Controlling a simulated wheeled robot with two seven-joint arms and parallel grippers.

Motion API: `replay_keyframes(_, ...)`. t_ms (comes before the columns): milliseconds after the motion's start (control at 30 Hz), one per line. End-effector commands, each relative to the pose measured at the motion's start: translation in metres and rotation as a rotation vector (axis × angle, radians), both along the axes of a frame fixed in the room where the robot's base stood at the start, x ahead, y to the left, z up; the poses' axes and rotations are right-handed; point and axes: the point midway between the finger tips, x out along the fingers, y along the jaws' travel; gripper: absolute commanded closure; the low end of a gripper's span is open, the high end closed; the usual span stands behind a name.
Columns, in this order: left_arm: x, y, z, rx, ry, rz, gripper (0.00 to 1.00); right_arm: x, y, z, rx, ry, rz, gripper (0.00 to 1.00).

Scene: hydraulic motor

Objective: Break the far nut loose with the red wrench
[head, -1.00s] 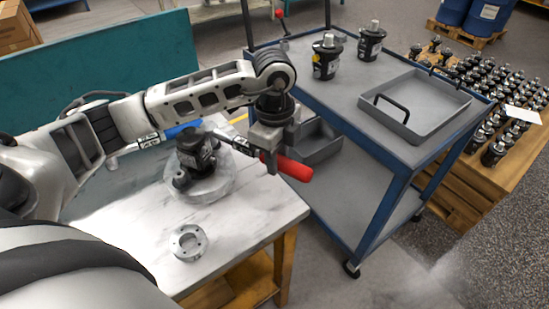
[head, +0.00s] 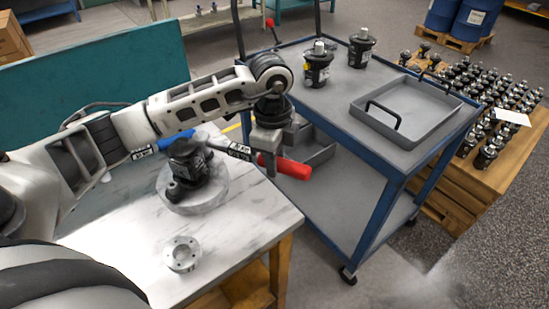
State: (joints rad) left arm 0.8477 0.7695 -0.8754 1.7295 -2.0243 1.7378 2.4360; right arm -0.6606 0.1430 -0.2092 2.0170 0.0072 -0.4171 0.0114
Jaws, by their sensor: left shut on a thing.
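My left gripper (head: 264,159) is shut on the red wrench (head: 290,169) near its red handle. The wrench's metal shank runs left from the gripper toward the black hydraulic motor (head: 187,172). The motor stands on a round grey plate (head: 207,197) on the workbench. The wrench's head is at the far upper side of the motor. The far nut is too small and too hidden to make out, so I cannot tell whether the wrench is seated on it. A blue-handled wrench (head: 176,137) lies behind the motor. My right gripper is not in view.
A metal flange ring (head: 182,254) lies on the bench's near part. A blue-framed cart (head: 377,158) stands close to the right, carrying a grey tray (head: 408,108) and two motors (head: 317,68). A grey bin (head: 310,147) sits behind the gripper. A teal panel (head: 90,75) borders the left.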

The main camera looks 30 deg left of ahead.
Motion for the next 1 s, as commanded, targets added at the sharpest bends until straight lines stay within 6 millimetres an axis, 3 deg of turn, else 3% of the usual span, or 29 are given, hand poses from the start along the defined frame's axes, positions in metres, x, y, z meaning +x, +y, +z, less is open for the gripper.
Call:
replay_keyframes(33,-0.002,-0.001,-0.006,0.000,0.008,0.004,1.00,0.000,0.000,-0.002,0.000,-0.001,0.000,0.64)
replay_keyframes(1000,0.029,0.006,-0.007,0.002,0.006,0.173,1.00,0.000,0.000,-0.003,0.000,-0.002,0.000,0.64)
